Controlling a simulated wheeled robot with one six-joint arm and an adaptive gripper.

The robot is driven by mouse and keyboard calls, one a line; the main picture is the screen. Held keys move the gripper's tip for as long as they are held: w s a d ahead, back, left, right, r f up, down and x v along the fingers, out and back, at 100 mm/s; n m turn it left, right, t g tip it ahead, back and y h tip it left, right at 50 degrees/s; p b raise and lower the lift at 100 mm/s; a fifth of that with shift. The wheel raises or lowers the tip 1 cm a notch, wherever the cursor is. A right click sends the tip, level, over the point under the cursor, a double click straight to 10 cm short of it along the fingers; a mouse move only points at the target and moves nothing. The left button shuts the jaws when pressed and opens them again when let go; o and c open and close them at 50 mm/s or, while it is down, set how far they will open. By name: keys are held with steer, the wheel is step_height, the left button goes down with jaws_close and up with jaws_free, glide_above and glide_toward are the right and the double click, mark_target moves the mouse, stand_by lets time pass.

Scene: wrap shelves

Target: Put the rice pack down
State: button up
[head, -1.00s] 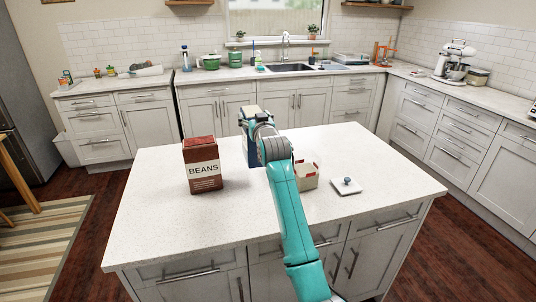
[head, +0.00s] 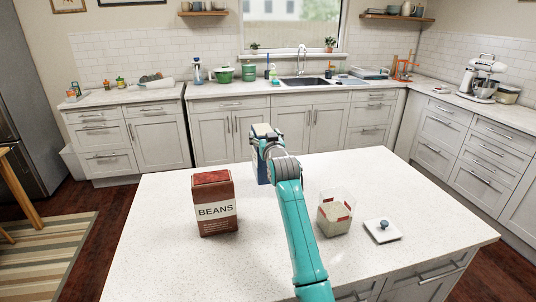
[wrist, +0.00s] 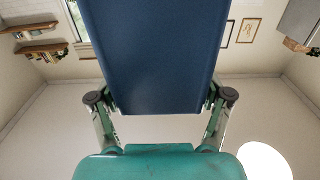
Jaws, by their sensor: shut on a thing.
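The rice pack (head: 262,172) is a dark blue box, mostly hidden behind my arm in the head view. Its plain blue face fills the upper middle of the wrist view (wrist: 155,50). My gripper (head: 264,142) is shut on the pack, with a finger at each side of it in the wrist view (wrist: 160,100). The pack is over the far part of the white speckled island top (head: 150,255). I cannot tell whether its base touches the surface.
A red-brown beans box (head: 215,212) stands left of my arm. A clear square container (head: 334,216) with pale contents stands to the right, beside a white lid with a blue knob (head: 382,236). The island's front left and far right are clear.

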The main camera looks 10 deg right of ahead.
steer(key=shift+f, duration=2.45)
steer(key=o, duration=1.8)
steer(key=shift+f, duration=0.2)
steer(key=shift+c, duration=0.2)
steer(key=shift+r, duration=0.15)
steer(key=s, duration=1.2)
